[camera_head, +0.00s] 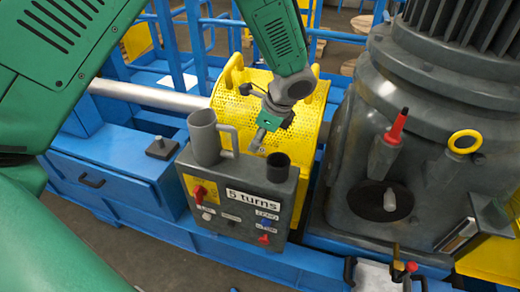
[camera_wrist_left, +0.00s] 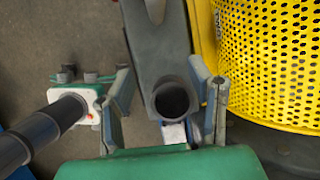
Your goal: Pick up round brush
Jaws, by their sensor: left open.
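I cannot make out the round brush for certain in either view. I see nothing held. A red-handled tool (camera_head: 396,128) stands in a holder on the grey motor housing. My right gripper is not in view.
A yellow perforated guard (camera_head: 232,105) stands close behind the left gripper. The large grey motor (camera_head: 440,90) rises on the right, with a yellow ring (camera_head: 465,141) on its side. Blue frame beams (camera_head: 115,145) lie left. A dark cylinder (camera_wrist_left: 40,135) shows at left in the wrist view.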

